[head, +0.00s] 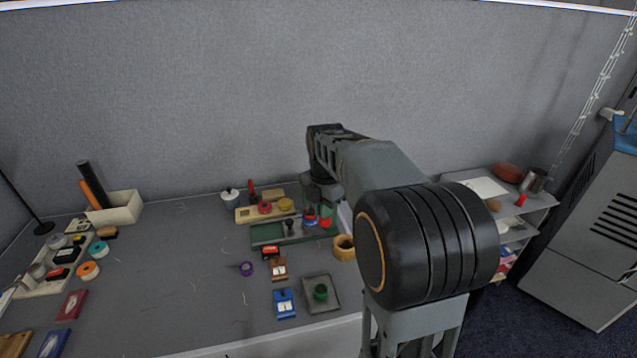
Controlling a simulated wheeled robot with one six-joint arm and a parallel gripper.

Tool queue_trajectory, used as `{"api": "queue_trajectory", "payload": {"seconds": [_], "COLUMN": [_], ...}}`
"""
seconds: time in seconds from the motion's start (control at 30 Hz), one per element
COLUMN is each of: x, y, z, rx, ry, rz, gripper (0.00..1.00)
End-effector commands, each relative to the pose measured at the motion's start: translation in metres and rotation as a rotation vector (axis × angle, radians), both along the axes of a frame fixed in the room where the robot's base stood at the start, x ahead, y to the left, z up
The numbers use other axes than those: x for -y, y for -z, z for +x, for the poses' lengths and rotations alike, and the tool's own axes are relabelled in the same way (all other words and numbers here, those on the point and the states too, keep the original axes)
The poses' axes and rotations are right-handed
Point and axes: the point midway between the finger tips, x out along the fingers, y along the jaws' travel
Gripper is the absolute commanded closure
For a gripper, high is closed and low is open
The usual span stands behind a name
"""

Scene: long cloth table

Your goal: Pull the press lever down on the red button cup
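Small red items show near the back of the table, but I cannot tell which one is the red button cup. One red round piece (265,207) sits on a beige tray (243,216). A red piece (326,223) lies on the right part of a green tray (262,238), beside a blue and red piece (310,219). No lever can be made out at this size. My gripper (318,192) hangs at the far end of my arm, just above or behind the green tray's right end. Its fingers are dark, small and partly hidden, so their opening is unclear.
A yellow tape ring (344,247) lies right of the green tray. A grey tray with a green piece (320,293), a blue block (284,304) and a purple ring (247,269) lie in front. A cream bin (116,208) stands left. The left-middle table is mostly clear.

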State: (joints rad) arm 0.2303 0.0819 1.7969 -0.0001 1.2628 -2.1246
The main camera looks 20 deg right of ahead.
Motion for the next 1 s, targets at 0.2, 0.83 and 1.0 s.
{"api": "queue_trajectory", "payload": {"seconds": [0.2,0.83,1.0], "x": [0.000,0.000,0.001], "y": [0.005,0.025,0.036], "z": [0.000,0.001,0.003], "rx": [0.000,-0.002,-0.001], "ry": [0.000,0.000,0.000], "rz": [0.000,0.000,0.000], "gripper": [1.00,1.00,1.00]}}
